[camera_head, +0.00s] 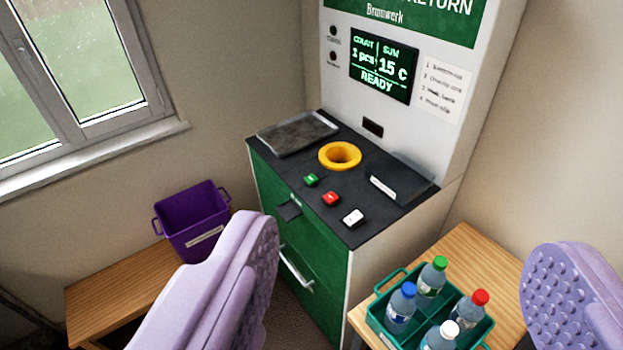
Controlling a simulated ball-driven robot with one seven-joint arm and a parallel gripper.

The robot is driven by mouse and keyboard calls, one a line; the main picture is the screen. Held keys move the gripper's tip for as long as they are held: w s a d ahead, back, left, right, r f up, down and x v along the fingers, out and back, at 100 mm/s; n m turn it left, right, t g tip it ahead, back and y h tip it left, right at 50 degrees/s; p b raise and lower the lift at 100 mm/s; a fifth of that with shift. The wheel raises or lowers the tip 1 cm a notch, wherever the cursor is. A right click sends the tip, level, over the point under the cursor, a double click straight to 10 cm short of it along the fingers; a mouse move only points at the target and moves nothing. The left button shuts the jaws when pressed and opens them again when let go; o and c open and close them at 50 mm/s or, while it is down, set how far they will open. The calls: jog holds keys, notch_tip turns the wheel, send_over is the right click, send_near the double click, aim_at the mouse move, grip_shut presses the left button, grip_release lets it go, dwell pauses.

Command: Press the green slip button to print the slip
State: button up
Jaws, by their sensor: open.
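The green slip button (311,180) sits on the dark counter top of the return machine (297,262), left of a red button (331,198) and a white button (353,217). The machine's screen (383,66) reads 1 pcs, 15 C and READY. A slot with a small flap (289,210) is on the green front below the green button. My gripper (415,270) is open, with lilac fingers wide apart in the foreground. Nothing is between the fingertips; the button is beyond them, apart from both.
A yellow ring opening (340,156) and a grey tray (297,133) are on the counter. A purple bin (193,222) stands on a wooden bench at left. A teal crate (378,322) with several capped bottles stands on a wooden table (470,251) at right.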

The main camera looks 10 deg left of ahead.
grip_shut()
dwell(1.4)
